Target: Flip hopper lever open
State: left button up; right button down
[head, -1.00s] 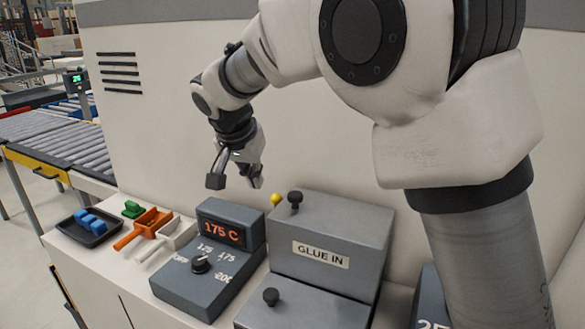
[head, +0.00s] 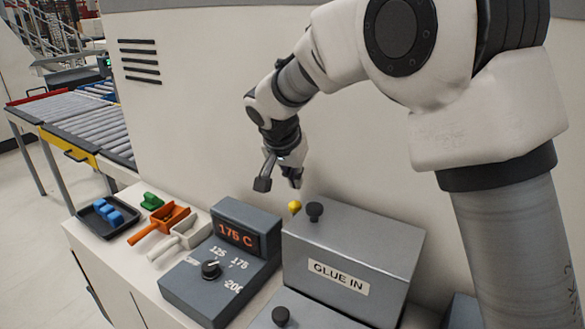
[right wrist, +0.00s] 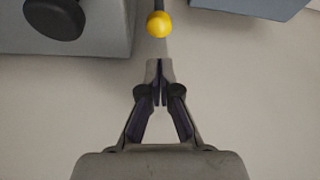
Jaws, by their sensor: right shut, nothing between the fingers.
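The grey hopper (head: 352,250) labelled GLUE IN stands at the front centre. Its lever ends in a yellow ball (head: 294,207), which shows at the hopper's left back edge. The ball also shows in the right wrist view (right wrist: 159,24) on a dark rod, just ahead of the fingertips. My right gripper (head: 278,182) is above and slightly left of the ball. In the right wrist view its fingertips (right wrist: 161,68) are together and empty, with a gap to the ball. Most of the lever's rod is hidden in the head view. My left gripper is not in view.
A black knob (head: 314,211) sits on the hopper top, close to the yellow ball. Left of it is a dial box (head: 210,280) with a lit display. Farther left are an orange scoop (head: 168,220), a white scoop (head: 190,232) and a black tray (head: 91,222) with blue pieces.

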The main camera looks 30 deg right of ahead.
jog(key=p+x, duration=0.1)
jog(key=x, duration=0.3)
jog(key=shift+s+a, duration=0.1)
jog(key=shift+a, duration=0.1)
jog(key=shift+w+d+f, duration=0.2)
jog(key=shift+d+f, duration=0.1)
jog(key=shift+f, duration=0.25)
jog(key=shift+s+a+r, duration=0.1)
jog(key=shift+a, duration=0.05)
